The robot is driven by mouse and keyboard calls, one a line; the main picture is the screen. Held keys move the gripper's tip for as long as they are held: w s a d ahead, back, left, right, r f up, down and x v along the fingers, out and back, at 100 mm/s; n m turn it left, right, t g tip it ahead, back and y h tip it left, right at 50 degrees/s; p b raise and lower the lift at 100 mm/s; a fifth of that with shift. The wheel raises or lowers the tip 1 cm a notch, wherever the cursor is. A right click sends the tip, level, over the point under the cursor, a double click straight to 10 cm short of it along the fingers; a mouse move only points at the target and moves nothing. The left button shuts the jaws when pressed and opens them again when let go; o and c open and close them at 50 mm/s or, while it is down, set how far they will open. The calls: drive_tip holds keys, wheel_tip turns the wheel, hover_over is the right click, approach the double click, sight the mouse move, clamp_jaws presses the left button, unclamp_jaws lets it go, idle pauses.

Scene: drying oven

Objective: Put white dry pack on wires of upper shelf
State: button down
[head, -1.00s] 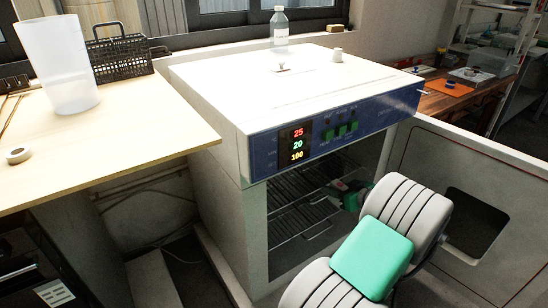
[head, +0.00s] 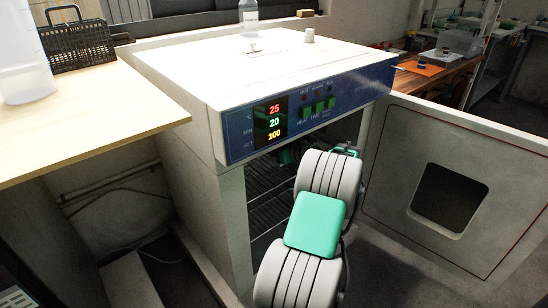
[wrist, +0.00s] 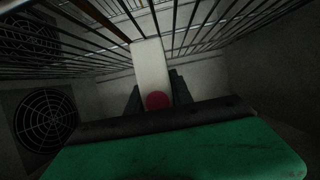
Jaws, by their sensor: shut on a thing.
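The white dry pack (wrist: 150,65) is a pale, long piece between the two dark fingers of my gripper (wrist: 157,86) in the wrist view. My gripper is shut on it. A dark red round patch (wrist: 157,100) shows at the pack's near end. The wires of a shelf (wrist: 220,32) run behind and beside the pack's far end; I cannot tell whether they touch. In the head view the oven (head: 270,75) stands open, and my arm reaches into its front. The pack is hidden there.
The oven door (head: 390,170) is swung open to the right. Round fan grilles (wrist: 48,120) are on the chamber wall at left. Lower wire racks (head: 268,212) show beside my arm. A wooden table (head: 90,120) stands left of the oven; a bottle (head: 248,15) is on top.

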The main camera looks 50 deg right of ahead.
drive_tip(key=shift+f, duration=0.8)
drive_tip(key=shift+f, duration=0.1)
drive_tip(key=shift+f, duration=0.15)
drive_tip(key=c, duration=1.1)
unclamp_jaws()
drive_tip(key=shift+s+r, duration=0.15)
drive_tip(key=shift+r, duration=0.2)
drive_tip(key=p+v, duration=0.3)
drive_tip(key=v, duration=0.8)
drive_tip(key=shift+s+a, duration=0.1)
drive_tip(key=shift+s, duration=0.25)
